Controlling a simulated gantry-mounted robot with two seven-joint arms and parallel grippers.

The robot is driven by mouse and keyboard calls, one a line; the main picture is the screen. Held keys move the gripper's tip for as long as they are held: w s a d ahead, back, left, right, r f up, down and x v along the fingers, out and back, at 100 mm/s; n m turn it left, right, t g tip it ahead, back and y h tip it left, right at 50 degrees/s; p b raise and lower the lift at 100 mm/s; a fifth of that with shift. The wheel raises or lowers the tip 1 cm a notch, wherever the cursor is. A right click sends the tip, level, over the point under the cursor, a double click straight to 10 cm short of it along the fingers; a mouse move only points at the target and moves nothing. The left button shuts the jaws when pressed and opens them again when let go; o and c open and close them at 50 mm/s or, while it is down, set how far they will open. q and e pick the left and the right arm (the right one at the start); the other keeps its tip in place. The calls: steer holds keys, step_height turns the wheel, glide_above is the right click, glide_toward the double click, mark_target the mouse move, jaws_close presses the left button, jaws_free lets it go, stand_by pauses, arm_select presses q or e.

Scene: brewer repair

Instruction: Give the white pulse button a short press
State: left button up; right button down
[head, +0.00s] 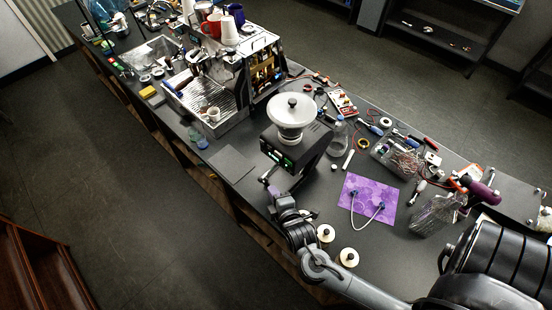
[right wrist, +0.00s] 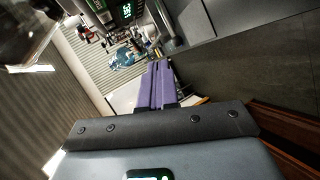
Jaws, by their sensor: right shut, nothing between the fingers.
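The black grinder (head: 312,150) with a round white top (head: 291,108) stands mid-bench in the head view. Its front has a lit green display (head: 277,158), which also shows at the top of the right wrist view (right wrist: 126,11). The white pulse button is too small to make out for certain. My right gripper (head: 269,184) is just in front of the grinder's lower front, below the display. In the right wrist view its purple fingers (right wrist: 160,65) are together with nothing between them. I cannot tell whether they touch the grinder.
An espresso machine (head: 225,75) with cups on top stands left of the grinder. A flat dark mat (head: 232,164) lies between them. A purple mat (head: 367,199) with a pale tube, tools and a parts tray (head: 398,160) fill the right side. White round pieces (head: 348,257) sit near my arm.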

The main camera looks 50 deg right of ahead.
mark_target(278, 155)
steer(key=w+a+n+t+h+b, duration=0.2)
steer(key=w+n+h+b, duration=0.2)
steer(key=h, duration=0.5)
steer(key=w+r+b, duration=0.1)
steer(key=w+b, duration=0.1)
steer(key=w, duration=0.1)
steer(key=shift+w+a, duration=0.2)
steer(key=shift+w, duration=0.15)
steer(key=shift+d, duration=0.15)
steer(key=d, duration=0.8)
steer(key=shift+d, duration=0.3)
